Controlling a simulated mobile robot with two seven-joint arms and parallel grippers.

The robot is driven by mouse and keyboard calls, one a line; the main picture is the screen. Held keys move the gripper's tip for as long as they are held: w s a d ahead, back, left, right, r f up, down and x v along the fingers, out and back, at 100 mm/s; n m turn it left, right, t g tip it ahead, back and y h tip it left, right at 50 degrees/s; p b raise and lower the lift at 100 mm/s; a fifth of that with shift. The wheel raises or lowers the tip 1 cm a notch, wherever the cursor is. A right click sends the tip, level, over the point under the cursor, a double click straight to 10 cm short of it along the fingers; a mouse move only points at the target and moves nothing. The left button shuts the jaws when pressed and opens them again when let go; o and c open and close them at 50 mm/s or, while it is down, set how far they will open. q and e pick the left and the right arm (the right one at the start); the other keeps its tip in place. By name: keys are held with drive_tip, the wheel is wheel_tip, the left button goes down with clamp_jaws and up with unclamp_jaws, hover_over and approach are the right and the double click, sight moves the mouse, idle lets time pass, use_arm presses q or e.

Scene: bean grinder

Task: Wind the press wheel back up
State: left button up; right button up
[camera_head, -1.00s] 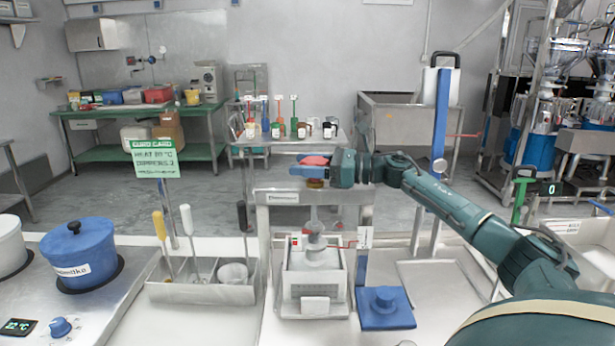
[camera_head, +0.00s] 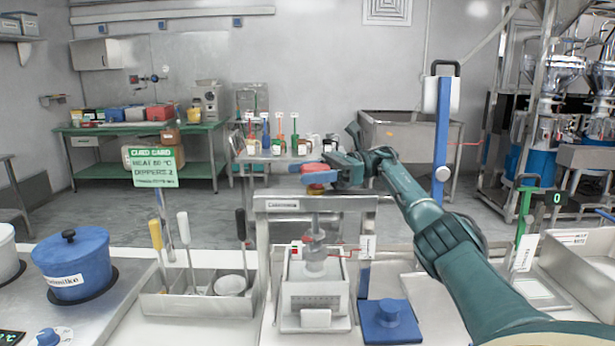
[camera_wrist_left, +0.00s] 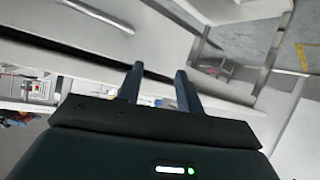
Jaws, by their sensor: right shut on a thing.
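The press (camera_head: 316,205) stands in the middle of the head view, a grey metal frame with a clear plunger piece (camera_head: 314,258) under its crossbar. The red press wheel (camera_head: 314,167) sits on top of the crossbar, partly hidden by my gripper. My right gripper (camera_head: 322,171) reaches in from the right at wheel height and is shut on the wheel. Its exact contact is too small to make out. My left gripper (camera_wrist_left: 159,70) shows only in the left wrist view, its two fingers apart with nothing between them.
Left of the press are a tool tray (camera_head: 195,305) with upright handles, a blue pot (camera_head: 75,268) and a green-lettered card (camera_head: 153,166). A blue block with a knob (camera_head: 390,322) lies right of the press. A rack with bottles (camera_head: 275,146) stands behind.

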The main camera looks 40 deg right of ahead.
sight(307, 168)
use_arm(q)
drive_tip(key=shift+f, duration=0.3)
use_arm(e)
drive_tip(key=shift+n+g, duration=0.3)
drive_tip(key=shift+g, duration=0.2)
use_arm(q)
drive_tip(key=shift+s, duration=0.1)
use_arm(e)
drive_tip(key=o, duration=1)
wheel_tip(307, 168, up, 9)
drive_tip(key=p, duration=0.2)
drive_tip(key=shift+a+r+p, duration=0.1)
drive_tip(key=shift+r+p, duration=0.05)
drive_tip(key=shift+p, duration=0.15)
use_arm(q)
drive_tip(key=shift+s+r+m+p, duration=0.2)
drive_tip(key=shift+r+m+p, duration=0.15)
drive_tip(key=shift+r, duration=0.65)
use_arm(e)
drive_tip(key=shift+r, duration=0.4)
